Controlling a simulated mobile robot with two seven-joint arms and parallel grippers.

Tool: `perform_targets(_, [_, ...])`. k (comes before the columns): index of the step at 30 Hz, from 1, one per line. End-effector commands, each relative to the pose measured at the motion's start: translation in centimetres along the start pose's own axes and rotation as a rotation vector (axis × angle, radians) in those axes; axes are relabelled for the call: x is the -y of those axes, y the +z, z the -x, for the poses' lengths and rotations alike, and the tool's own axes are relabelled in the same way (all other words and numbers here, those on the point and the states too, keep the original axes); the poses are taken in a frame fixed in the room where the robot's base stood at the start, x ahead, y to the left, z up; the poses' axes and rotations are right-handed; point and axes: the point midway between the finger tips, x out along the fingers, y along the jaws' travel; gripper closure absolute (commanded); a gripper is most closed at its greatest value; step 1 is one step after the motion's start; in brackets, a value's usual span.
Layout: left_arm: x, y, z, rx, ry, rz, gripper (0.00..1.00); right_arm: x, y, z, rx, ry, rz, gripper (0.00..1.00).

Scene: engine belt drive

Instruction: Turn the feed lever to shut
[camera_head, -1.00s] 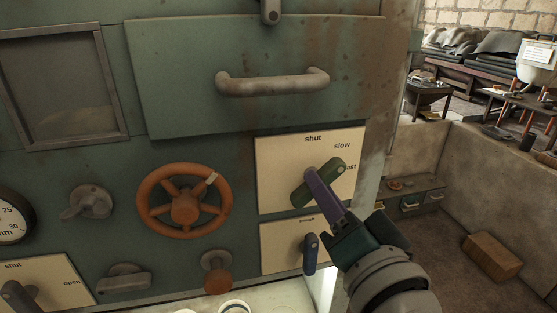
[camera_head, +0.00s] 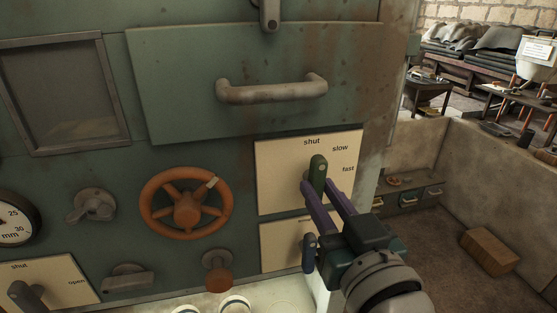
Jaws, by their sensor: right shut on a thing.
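My right gripper (camera_head: 322,186) comes from the lower right. Its two purple fingers are on either side of the lever's lower part and are shut on it. The fingers hide the lever's lower end. My left gripper is not in view.
A smaller blue lever (camera_head: 309,253) is close below, beside my right gripper, on a lower plate. An orange handwheel (camera_head: 187,204) is to the left, and a drawer handle (camera_head: 272,90) is above. A second shut/open lever (camera_head: 27,296) is at bottom left.

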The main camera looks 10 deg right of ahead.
Motion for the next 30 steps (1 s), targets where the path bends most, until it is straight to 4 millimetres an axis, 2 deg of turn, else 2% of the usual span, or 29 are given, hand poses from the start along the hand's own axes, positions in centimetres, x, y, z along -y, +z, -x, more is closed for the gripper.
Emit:
perform_targets(20, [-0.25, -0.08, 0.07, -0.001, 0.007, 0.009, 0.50, 0.01, 0.04, 0.01, 0.001, -0.001, 0.069, 1.00])
perform_targets(21, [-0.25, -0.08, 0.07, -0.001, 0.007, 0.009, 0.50, 0.01, 0.04, 0.01, 0.001, -0.001, 0.069, 0.74])
perform_targets(28, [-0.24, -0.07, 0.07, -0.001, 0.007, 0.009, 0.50, 0.00, 0.03, 0.01, 0.001, 0.000, 0.067, 0.48])
perform_targets(30, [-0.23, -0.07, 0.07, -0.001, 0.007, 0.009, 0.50, 0.00, 0.03, 0.01, 0.001, 0.000, 0.067, 0.45])
